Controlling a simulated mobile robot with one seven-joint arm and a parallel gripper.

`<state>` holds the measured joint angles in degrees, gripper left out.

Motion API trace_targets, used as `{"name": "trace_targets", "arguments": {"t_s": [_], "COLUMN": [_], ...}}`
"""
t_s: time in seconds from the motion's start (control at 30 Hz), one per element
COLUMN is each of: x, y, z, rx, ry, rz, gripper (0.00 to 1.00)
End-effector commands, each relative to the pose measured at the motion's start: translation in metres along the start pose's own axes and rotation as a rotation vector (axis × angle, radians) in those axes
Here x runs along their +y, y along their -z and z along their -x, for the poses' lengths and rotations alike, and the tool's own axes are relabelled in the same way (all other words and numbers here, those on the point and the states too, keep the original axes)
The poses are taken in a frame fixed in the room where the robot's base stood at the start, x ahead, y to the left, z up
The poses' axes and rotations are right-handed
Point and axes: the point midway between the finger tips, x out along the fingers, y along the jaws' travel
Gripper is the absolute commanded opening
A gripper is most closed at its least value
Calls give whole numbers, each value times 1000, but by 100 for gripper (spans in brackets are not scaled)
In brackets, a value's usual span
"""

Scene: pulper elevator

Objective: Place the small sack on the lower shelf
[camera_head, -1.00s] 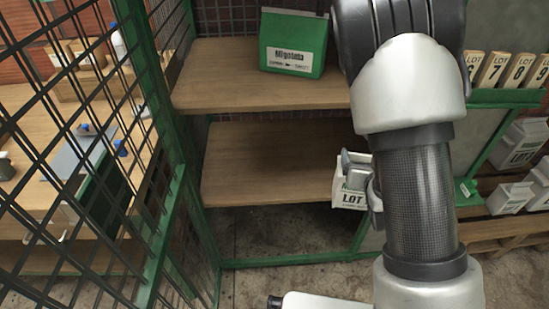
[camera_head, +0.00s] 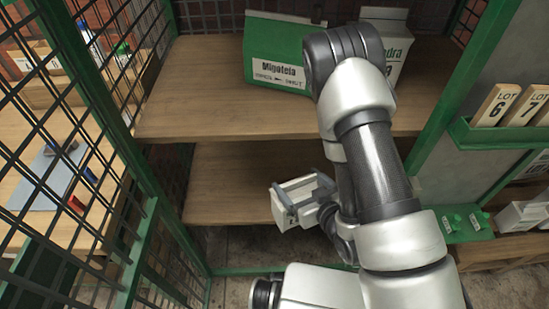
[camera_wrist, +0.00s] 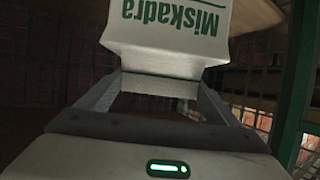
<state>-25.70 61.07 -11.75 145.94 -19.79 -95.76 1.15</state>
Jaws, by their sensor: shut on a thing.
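The small sack (camera_head: 287,213) is white; in the wrist view (camera_wrist: 165,45) it shows green "Miskadra" lettering. My gripper (camera_head: 297,192) is shut on it, with a finger on either side; the fingers also show in the wrist view (camera_wrist: 160,88). The lower shelf (camera_head: 225,185) is a bare wooden board in a green frame. In the head view the sack overlaps the right part of the shelf's front edge and looks tilted. I cannot tell whether it touches the board. My arm hides the shelf's right end.
The upper shelf (camera_head: 180,112) is close above, bearing a green sack (camera_head: 272,65) and a white-and-green sack (camera_head: 396,50) partly behind my arm. A green mesh partition (camera_head: 110,130) stands at left. LOT blocks (camera_head: 493,105) stand on a ledge at right.

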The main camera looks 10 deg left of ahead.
Motion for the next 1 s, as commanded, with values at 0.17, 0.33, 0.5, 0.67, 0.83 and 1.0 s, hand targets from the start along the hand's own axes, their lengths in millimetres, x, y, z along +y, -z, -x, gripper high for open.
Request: {"name": "trace_targets", "arguments": {"t_s": [0.17, 0.33, 0.5, 0.67, 0.83, 1.0], "x": [0, 0, 0, -1, 0, 0], "y": [3, 13, 23, 38, 53, 64], "z": [-19, -32, -56, -85, -123, -152], "rx": [11, 12, 11, 11, 10, 9], "ry": [2, 0, 1, 1, 1, -1], "rz": [4, 3, 2, 2, 3, 0], "gripper": [23, 23, 23, 23, 23, 23]}}
